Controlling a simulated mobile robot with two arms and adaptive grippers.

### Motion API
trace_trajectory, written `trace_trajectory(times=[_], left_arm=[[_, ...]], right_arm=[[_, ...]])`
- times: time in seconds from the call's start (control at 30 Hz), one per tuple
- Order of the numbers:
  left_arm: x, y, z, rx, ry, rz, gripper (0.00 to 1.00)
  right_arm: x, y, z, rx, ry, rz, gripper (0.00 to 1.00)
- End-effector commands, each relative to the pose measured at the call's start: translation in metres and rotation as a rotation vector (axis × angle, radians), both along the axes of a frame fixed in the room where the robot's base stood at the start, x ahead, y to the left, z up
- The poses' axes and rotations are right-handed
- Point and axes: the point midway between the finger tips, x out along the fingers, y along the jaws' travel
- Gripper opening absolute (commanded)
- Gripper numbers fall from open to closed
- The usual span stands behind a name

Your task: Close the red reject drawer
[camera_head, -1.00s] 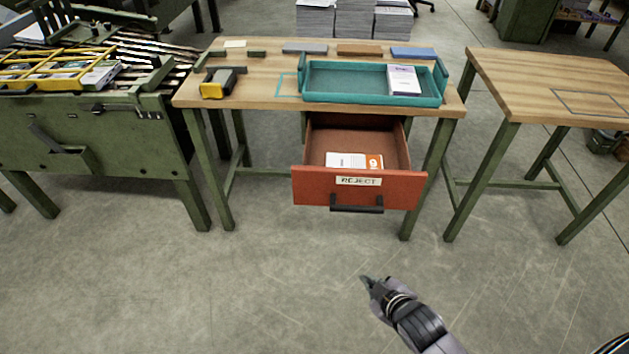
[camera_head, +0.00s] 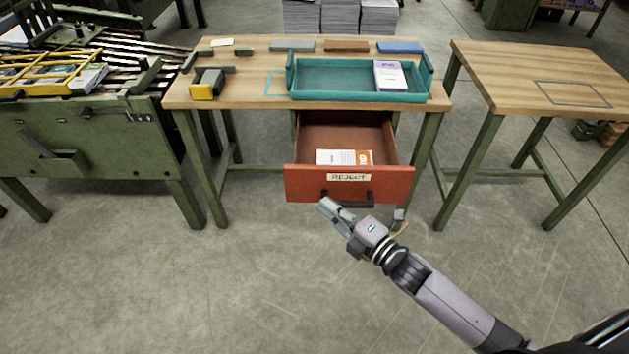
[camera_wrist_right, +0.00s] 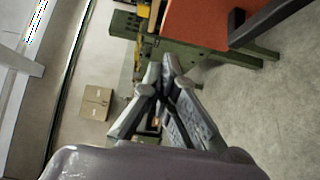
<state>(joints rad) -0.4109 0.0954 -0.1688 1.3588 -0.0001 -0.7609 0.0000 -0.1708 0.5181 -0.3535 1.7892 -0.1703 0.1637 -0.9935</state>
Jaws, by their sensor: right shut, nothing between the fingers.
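The red reject drawer (camera_head: 300,185) hangs pulled out under the wooden table, with a "REJECT" label (camera_head: 349,177) and a dark handle (camera_head: 362,199) on its front. White and orange booklets (camera_head: 343,157) lie inside it. My right gripper (camera_head: 327,206) is shut and empty, just in front of and below the drawer front, left of the handle. In the right wrist view the shut fingers (camera_wrist_right: 163,75) point toward the red drawer front (camera_wrist_right: 215,22), with the dark handle (camera_wrist_right: 262,22) at the upper right. I cannot tell whether they touch it. My left gripper is not in view.
The wooden table (camera_head: 240,92) carries a teal tray (camera_head: 340,96) with a white and purple box (camera_head: 390,76), and a yellow-black tool (camera_head: 207,84). A green machine (camera_head: 85,140) stands left, another wooden table (camera_head: 530,70) right. The floor in front is clear.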

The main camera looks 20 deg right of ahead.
Motion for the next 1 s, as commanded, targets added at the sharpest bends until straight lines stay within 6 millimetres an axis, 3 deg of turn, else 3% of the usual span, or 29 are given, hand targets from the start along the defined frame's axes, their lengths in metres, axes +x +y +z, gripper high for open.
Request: trace_trajectory(times=[0.23,0.4,0.6,1.0], left_arm=[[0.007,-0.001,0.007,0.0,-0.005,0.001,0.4],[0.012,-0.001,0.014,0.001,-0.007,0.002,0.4],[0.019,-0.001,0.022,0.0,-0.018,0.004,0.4],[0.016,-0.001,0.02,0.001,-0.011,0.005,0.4]], right_arm=[[0.048,0.026,0.001,0.001,-0.002,-0.001,0.0],[0.072,0.018,0.0,-0.002,0.0,-0.001,0.0],[0.083,0.015,-0.001,0.001,0.003,-0.001,0.0],[0.084,0.014,0.0,0.001,0.002,-0.001,0.0]])
